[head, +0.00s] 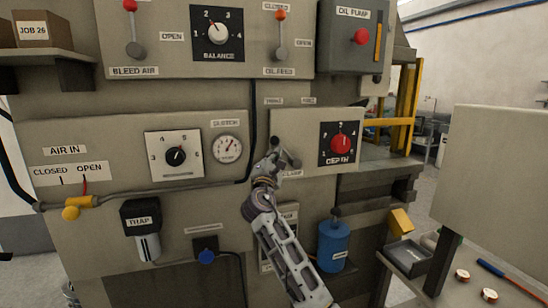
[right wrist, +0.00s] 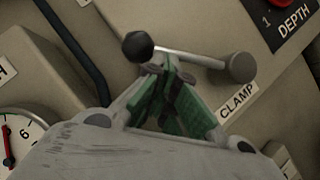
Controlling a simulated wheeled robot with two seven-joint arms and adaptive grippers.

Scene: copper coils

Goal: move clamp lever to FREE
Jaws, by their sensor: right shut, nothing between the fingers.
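The clamp lever (head: 275,142) is on the panel left of the DEPTH dial, above the CLAMP label. In the right wrist view, its grey rod (right wrist: 190,57) runs from a round grey hub (right wrist: 240,67) to a black ball knob (right wrist: 137,46). In the head view, the knob is up and left of the hub. My right gripper (head: 272,158) is shut and empty, its green-padded fingertips (right wrist: 157,68) just below the rod near the knob. Contact cannot be told. Two small labels above the lever are too small to read. My left gripper is not in view.
The red DEPTH dial (head: 341,143) is close on the right and a pressure gauge (head: 227,149) on the left. A dark cable (head: 253,130) runs down beside the clamp panel. A blue canister (head: 333,246) is below right.

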